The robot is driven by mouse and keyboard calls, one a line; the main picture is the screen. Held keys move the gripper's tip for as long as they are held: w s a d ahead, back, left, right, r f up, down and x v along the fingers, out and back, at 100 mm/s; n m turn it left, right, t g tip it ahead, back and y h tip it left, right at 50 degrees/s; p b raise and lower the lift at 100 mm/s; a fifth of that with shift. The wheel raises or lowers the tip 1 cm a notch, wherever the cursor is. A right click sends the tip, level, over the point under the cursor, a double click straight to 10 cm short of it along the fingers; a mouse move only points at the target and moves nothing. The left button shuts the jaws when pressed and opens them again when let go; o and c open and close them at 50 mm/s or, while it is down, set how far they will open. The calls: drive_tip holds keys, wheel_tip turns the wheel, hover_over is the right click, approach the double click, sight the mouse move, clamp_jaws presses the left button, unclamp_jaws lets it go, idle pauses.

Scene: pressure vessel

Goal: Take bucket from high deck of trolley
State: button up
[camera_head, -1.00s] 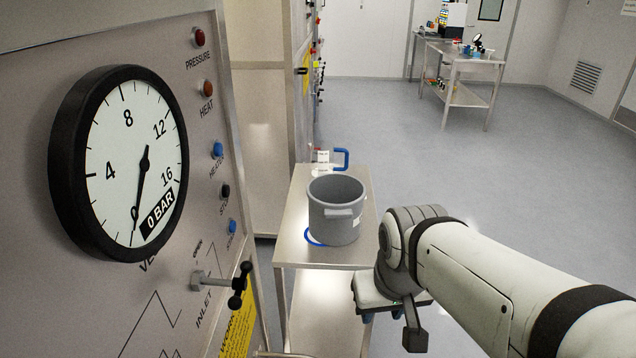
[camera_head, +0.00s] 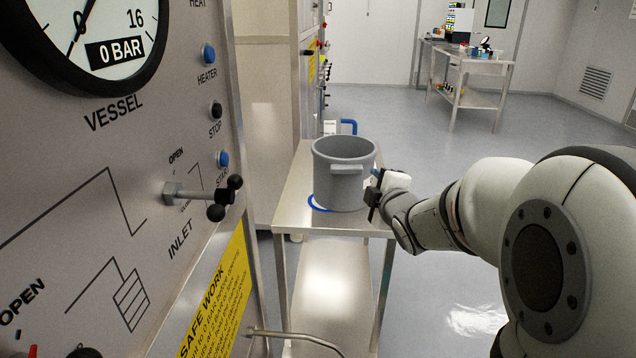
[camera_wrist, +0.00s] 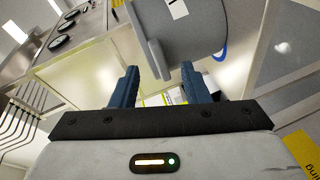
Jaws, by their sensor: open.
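The grey bucket (camera_head: 343,174) stands upright on the upper deck of the metal trolley (camera_head: 296,215). It has side lugs, and one lug faces my arm side. My gripper (camera_head: 375,188) is at the right of the bucket, near that lug. In the wrist view the open fingers (camera_wrist: 158,85) lie on either side of the bucket's lug (camera_wrist: 158,60), with the bucket (camera_wrist: 185,35) just beyond. I cannot tell whether either finger touches it. A blue ring shape shows under the bucket's base.
The vessel panel (camera_head: 110,190) with its inlet valve handle (camera_head: 205,195) stands close on the left. A thin pipe (camera_head: 300,337) sticks out low. A far table (camera_head: 470,65) stands across open floor.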

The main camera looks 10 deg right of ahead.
sight(351, 171)
drive_tip(key=w+a+n, duration=0.1)
drive_tip(key=w, duration=0.2)
drive_tip(key=w+a+f+n+t+y+b, duration=0.1)
drive_tip(key=w, duration=0.2)
drive_tip(key=w+a+n+t+y+b, duration=0.1)
drive_tip(key=w+n, duration=0.1)
drive_tip(key=w, duration=0.1)
drive_tip(key=shift+w+f, duration=0.2)
drive_tip(key=shift+w, duration=0.2)
clamp_jaws()
drive_tip(key=shift+r, duration=0.1)
